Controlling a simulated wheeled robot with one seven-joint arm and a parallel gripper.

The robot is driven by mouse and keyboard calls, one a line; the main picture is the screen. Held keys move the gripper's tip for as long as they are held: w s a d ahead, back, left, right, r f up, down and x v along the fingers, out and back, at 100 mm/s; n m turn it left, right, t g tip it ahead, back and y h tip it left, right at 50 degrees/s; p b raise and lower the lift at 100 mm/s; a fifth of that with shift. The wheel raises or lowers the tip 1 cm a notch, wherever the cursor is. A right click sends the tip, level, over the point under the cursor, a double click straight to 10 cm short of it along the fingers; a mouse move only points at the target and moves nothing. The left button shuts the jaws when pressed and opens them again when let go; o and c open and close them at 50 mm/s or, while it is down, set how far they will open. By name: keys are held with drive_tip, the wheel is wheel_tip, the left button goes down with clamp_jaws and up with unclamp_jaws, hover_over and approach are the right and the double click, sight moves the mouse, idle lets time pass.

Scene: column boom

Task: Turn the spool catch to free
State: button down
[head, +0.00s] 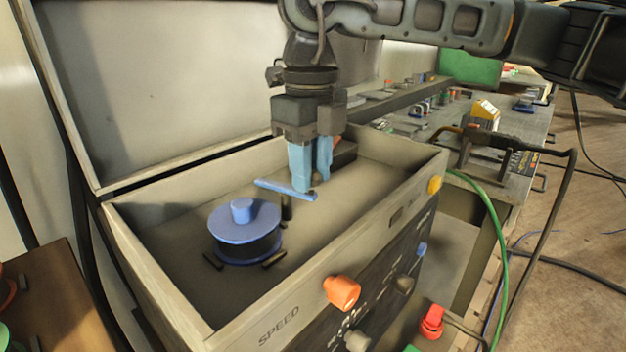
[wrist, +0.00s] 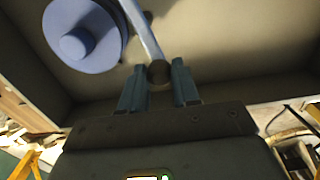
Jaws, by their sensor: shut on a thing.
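The spool catch is a blue bar (head: 280,187) on a dark upright post, lying beside the spool, with one end towards the spool's upper right. The blue spool (head: 240,222) sits upright in the open box; it also shows in the wrist view (wrist: 88,38). My gripper (head: 313,183) points down into the box at the bar's right end. In the wrist view my gripper (wrist: 159,80) has its fingers on either side of a dark round knob (wrist: 159,72) at the end of the bar (wrist: 146,36). It is shut on this knob, which the fingers partly hide in the head view.
The box has raised walls (head: 160,279) and an open lid (head: 160,85) behind. Its front panel carries an orange knob (head: 342,291) and other controls. A cluttered bench (head: 520,125) and a green hose (head: 500,235) lie right.

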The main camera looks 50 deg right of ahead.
drive_tip(key=shift+a+m+b, duration=0.15)
drive_tip(key=shift+m+b, duration=0.25)
idle(0.3)
drive_tip(key=c, duration=0.8)
unclamp_jaws()
wheel_tip(320, 180, up, 8)
drive_tip(key=shift+f, duration=0.1)
